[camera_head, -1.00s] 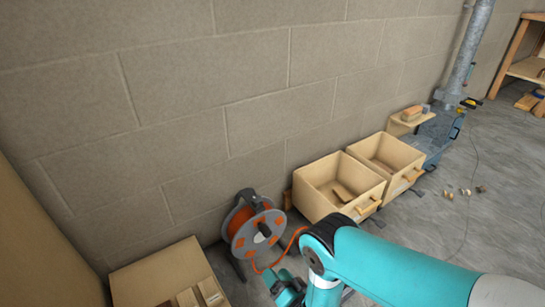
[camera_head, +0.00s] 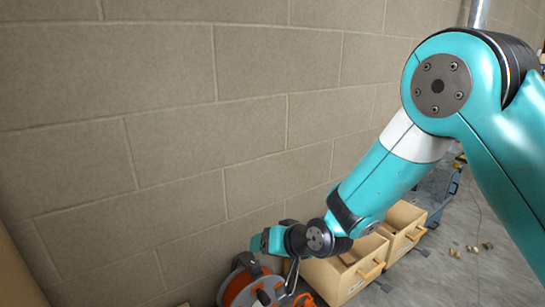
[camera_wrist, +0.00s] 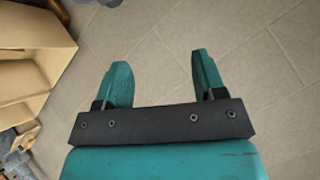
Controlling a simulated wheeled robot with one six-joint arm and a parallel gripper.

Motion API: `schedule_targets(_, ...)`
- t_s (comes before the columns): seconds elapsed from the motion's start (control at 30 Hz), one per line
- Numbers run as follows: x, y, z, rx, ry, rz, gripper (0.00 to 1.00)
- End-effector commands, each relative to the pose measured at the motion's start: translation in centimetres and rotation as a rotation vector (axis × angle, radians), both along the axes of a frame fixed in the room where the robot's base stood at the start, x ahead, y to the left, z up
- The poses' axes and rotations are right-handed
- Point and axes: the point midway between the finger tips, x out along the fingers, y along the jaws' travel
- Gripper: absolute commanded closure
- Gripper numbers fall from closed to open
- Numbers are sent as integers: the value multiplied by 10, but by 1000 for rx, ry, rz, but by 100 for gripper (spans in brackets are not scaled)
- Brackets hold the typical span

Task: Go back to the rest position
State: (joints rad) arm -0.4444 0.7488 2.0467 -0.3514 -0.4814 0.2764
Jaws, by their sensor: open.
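My gripper (camera_wrist: 160,82) shows in the wrist view with its two teal fingers apart and nothing between them. In the head view my teal arm is raised and bent, reaching down and left from the right edge. The fingertips cannot be made out in the head view.
Two wooden bins (camera_head: 335,280) stand against the wall, partly hidden behind my arm; one holds a wooden piece. A wooden box edge (camera_wrist: 30,70) shows at left in the wrist view. Several small pieces (camera_head: 470,248) lie on the floor at right. The upper left is clear wall.

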Motion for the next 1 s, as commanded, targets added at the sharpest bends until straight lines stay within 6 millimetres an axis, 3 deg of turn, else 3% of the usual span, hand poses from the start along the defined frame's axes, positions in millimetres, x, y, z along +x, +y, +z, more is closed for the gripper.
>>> schedule_targets(0.03, -11, -10, 29, -28, 19, 31, 36)
schedule_targets(0.1, -34, -25, 59, -77, 59, 84, 36)
schedule_targets(0.3, -118, -74, 126, -219, 166, 246, 36)
schedule_targets(0.5, -195, -115, 158, -331, 247, 375, 36)
schedule_targets(0.7, -256, -146, 171, -418, 303, 472, 36)
schedule_targets(0.77, -273, -154, 173, -442, 320, 498, 36)
schedule_targets(0.8, -277, -156, 185, -448, 328, 506, 36)
schedule_targets(1.0, -275, -155, 233, -446, 329, 505, 36)
